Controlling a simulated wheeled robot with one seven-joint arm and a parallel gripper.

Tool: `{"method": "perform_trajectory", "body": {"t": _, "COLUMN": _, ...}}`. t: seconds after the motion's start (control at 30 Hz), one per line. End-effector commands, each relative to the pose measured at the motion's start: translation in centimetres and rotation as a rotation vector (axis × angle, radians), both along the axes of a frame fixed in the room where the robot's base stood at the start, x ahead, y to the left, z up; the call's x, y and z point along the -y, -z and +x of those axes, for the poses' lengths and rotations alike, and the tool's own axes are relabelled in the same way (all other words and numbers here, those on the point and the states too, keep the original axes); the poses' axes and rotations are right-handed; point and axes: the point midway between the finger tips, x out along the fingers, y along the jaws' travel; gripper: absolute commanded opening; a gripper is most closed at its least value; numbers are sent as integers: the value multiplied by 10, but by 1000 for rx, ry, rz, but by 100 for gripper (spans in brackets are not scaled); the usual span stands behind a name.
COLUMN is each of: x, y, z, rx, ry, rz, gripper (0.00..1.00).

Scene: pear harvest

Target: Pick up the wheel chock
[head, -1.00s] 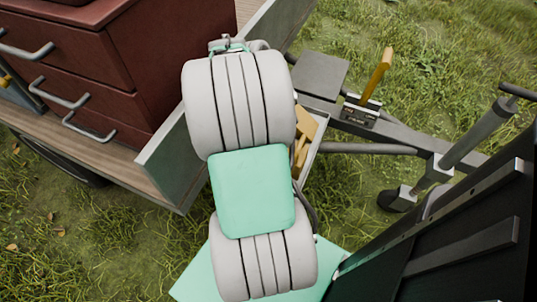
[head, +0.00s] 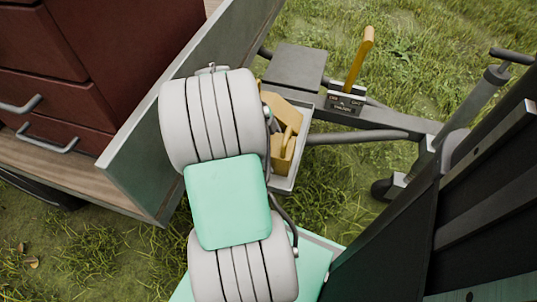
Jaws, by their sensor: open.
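The wheel chock (head: 286,116) is a yellow-orange block with a raised loop-like part. It sits in a grey open tray (head: 303,143) on the trailer's drawbar, just right of my arm in the head view. My arm covers the left side of the tray and part of the yellow shape, so I cannot tell whether there is one chock or more. My gripper's fingers do not show; my arm's links hide that area.
The trailer's grey front panel (head: 160,140) stands close left of my arm, with a red drawer cabinet (head: 115,60) behind it. A yellow-handled lever (head: 359,60), a dark flat plate (head: 296,66) and the jack post (head: 470,110) lie to the right. Grass is open beyond.

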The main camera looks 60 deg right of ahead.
Motion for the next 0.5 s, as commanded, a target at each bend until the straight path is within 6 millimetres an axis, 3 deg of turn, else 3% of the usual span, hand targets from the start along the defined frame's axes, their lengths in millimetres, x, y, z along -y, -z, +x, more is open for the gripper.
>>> {"method": "perform_trajectory", "body": {"t": 0.17, "x": 1, "y": 0, "z": 1, "rx": 1, "ry": -2, "rz": -1, "gripper": 100}}
{"method": "perform_trajectory", "body": {"t": 0.5, "x": 1, "y": -1, "z": 1, "rx": 1, "ry": -3, "rz": -1, "gripper": 73}}
